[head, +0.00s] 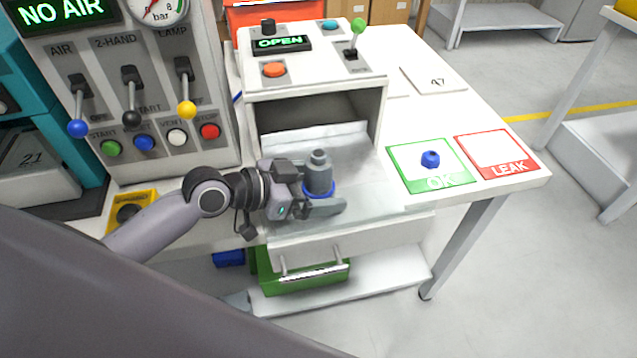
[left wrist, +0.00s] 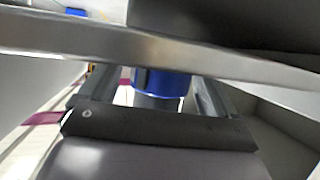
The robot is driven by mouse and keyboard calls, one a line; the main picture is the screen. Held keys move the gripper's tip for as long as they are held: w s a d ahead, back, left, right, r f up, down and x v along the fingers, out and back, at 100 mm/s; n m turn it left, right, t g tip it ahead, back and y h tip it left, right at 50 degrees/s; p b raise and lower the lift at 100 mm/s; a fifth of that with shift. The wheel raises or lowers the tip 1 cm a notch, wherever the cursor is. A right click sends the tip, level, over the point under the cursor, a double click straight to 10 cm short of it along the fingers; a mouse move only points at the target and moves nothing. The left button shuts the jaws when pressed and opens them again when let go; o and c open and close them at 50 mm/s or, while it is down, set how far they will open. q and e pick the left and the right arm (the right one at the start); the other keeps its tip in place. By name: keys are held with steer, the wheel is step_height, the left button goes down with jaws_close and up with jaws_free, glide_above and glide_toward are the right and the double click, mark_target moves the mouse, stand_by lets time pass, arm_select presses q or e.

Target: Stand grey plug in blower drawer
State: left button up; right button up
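The grey plug (head: 318,172) stands upright with a blue ring (head: 318,190) around its lower part, over the front of the pulled-out blower drawer (head: 385,203). My left gripper (head: 318,191) reaches in from the left, with its fingers on either side of the plug. In the left wrist view the blue ring (left wrist: 165,84) shows between the fingers, with a narrow gap at its left, so the gripper looks open. A grey bar hides the fingertips there. Whether the plug's foot touches the drawer floor is hidden. My right gripper is not in view.
The blower's display (head: 282,44) reads OPEN. The green OK mat (head: 404,176) holds a blue piece (head: 430,159); the red LEAK mat (head: 493,153) is empty. The lever panel (head: 150,110) stands left of the blower. A green bin (head: 262,277) sits below the drawer.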

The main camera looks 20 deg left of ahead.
arm_select(q)
steer(key=shift+r, duration=0.2)
steer(key=v, duration=1)
steer(key=shift+s+a, duration=0.15)
steer(key=shift+s+a+r, duration=0.4)
steer(key=shift+s, duration=0.05)
stand_by(0.4)
